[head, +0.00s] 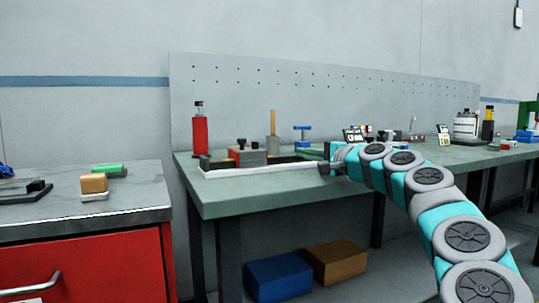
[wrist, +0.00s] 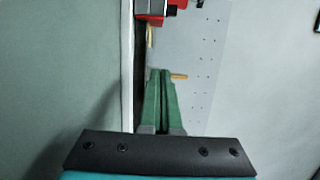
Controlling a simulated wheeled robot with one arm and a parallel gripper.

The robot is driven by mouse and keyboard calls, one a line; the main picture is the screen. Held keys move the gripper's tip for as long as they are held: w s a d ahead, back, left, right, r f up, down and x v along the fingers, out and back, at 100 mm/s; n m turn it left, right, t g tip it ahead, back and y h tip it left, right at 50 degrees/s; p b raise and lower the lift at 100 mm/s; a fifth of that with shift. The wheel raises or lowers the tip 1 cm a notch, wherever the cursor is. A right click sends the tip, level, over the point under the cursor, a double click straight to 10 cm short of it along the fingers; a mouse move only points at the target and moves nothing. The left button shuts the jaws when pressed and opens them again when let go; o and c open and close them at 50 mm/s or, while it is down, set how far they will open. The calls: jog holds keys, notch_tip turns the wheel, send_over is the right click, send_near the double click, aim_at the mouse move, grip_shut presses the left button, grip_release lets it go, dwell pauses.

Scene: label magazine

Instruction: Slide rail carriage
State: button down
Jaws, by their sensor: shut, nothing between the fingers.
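A long pale rail (head: 265,172) with dark ends lies along the front of the green bench. The red and grey carriage (head: 248,157), with a dark knob on top, stands toward the rail's left end. In the wrist view the rail (wrist: 127,60) runs up the picture beside a dark strip, and the red carriage (wrist: 150,17) is partly cut off at the top. My gripper (head: 302,151) is near the rail's right end, its green fingers pointing left. In the wrist view its fingertips (wrist: 159,73) meet, with nothing between them, well apart from the carriage.
A red bottle (head: 200,135), a wooden-handled tool (head: 273,124) and a blue-topped item (head: 302,130) stand behind the rail, before the pegboard (head: 320,85). Several small items crowd the bench's right. A red cabinet (head: 85,255) stands at left, with blocks on top.

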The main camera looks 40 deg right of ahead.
aim_at(270, 158)
jog(key=w, duration=0.9)
jog(key=shift+w+p, duration=0.35)
jog(key=shift+p, duration=0.05)
jog(key=shift+w+a, duration=0.2)
jog(key=shift+a, duration=0.8)
jog(key=shift+w+a, duration=0.15)
jog(key=shift+a, duration=0.85)
jog(key=shift+w+a, duration=0.2)
jog(key=shift+a, duration=0.55)
jog(key=shift+w+a, duration=0.15)
jog(key=shift+a, duration=0.65)
jog(key=shift+w+a, duration=0.2)
jog(key=shift+a, duration=0.55)
jog(key=shift+d, duration=0.1)
jog(key=d, duration=0.1)
jog(key=s+d, duration=0.1)
jog(key=d, duration=0.2)
jog(key=shift+s+f, duration=0.1)
jog(key=shift+s, duration=0.15)
jog(key=s, duration=0.8)
jog(key=shift+s+a+b, duration=0.1)
jog(key=shift+s+b, duration=0.05)
jog(key=shift+b, duration=0.2)
jog(key=shift+s, duration=0.6)
